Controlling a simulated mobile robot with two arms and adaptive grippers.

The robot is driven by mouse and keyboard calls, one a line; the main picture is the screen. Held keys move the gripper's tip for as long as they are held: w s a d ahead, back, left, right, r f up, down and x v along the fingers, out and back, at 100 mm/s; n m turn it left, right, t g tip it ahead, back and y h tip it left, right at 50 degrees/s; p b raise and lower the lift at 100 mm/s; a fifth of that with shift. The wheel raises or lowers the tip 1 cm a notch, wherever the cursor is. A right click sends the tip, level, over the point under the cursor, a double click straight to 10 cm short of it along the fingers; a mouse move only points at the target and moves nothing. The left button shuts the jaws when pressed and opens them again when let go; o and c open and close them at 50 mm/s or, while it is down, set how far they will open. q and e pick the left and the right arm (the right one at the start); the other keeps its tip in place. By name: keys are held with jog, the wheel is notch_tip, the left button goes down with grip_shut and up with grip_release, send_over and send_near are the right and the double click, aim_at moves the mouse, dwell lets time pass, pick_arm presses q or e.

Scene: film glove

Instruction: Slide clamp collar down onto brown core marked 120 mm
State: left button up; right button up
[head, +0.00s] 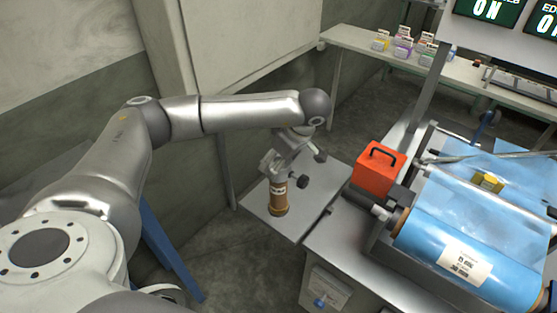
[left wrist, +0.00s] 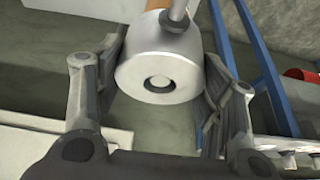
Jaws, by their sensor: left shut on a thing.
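A brown core (head: 279,203) with a pale label around its upper part stands upright in the head view, over the small grey side table. I cannot tell whether its base touches the table. My left gripper (head: 287,165) is right above and beside its top. In the left wrist view my left gripper (left wrist: 165,90) is shut on a silvery round piece (left wrist: 160,72), which I take to be the clamp collar. It has a round hole in its face and a rod at the top. A brown strip (left wrist: 157,5) shows behind it. The collar's seating on the core is hidden.
The small side table (head: 256,206) is bare around the core. To its right are a red box (head: 374,178) with a black handle and a blue film roll (head: 470,245) on a machine. A wall stands behind the arm.

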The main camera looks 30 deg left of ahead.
pick_arm(q)
jog(key=shift+f+b, duration=0.6)
jog(key=shift+f, duration=0.3)
jog(key=o, duration=1.5)
jog(key=v, duration=1.2)
jog(key=shift+r, duration=0.1)
